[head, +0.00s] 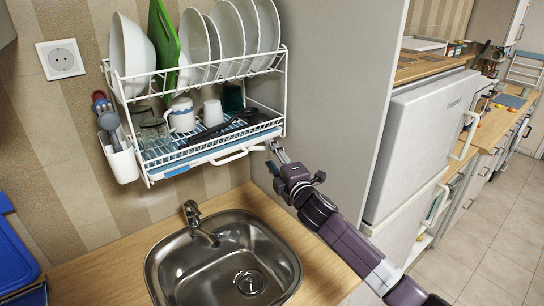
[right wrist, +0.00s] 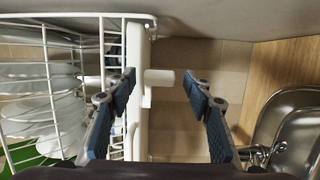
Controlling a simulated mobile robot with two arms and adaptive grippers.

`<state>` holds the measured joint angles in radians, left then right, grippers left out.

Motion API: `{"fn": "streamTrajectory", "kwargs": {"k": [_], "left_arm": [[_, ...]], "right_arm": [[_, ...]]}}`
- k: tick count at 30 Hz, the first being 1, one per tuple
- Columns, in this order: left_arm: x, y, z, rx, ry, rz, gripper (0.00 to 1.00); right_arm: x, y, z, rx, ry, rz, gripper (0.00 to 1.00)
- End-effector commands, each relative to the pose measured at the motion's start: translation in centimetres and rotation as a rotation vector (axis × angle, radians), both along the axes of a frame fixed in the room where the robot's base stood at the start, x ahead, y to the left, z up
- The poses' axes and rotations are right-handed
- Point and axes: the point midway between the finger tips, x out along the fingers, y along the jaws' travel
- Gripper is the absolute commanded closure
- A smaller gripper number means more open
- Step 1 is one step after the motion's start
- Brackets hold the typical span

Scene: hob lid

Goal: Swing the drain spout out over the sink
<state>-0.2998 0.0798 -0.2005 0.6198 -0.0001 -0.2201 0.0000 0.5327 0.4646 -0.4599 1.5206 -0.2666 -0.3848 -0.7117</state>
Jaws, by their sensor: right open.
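The white drain spout (head: 237,156) lies along the front lower edge of the dish rack's drip tray (head: 205,152) in the head view. In the right wrist view a white stub of the spout (right wrist: 160,77) points right from a long white bar, between the fingertips. My right gripper (head: 275,152) is open at the rack's right end, close to the spout; contact cannot be told. The steel sink (head: 180,265) is set in the wooden counter below the rack, and it shows at the right of the right wrist view (right wrist: 265,115). My left gripper is not in view.
The wall-hung dish rack (head: 284,90) holds plates, a green board, cups and a mug. A cutlery holder (head: 121,160) hangs at its left. A tap (head: 196,222) stands behind the sink. A grey cabinet side (head: 335,95) rises close to the right gripper.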

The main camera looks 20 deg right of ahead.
Motion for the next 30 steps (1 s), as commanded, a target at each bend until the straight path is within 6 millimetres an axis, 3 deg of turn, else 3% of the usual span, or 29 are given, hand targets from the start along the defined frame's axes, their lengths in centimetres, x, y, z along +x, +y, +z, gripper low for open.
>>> {"fn": "streamTrajectory", "kwargs": {"k": [1,12,20,30], "left_arm": [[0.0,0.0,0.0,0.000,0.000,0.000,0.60],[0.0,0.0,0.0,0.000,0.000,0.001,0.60],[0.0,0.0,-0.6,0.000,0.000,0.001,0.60],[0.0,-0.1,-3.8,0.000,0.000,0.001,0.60]], "right_arm": [[0.0,0.0,0.0,0.000,0.000,0.000,0.57],[0.0,0.0,0.0,0.000,0.001,0.000,0.95],[-0.2,0.2,-0.2,0.003,0.000,-0.031,0.95],[-1.2,1.5,-0.6,0.010,-0.001,-0.239,0.95]]}}
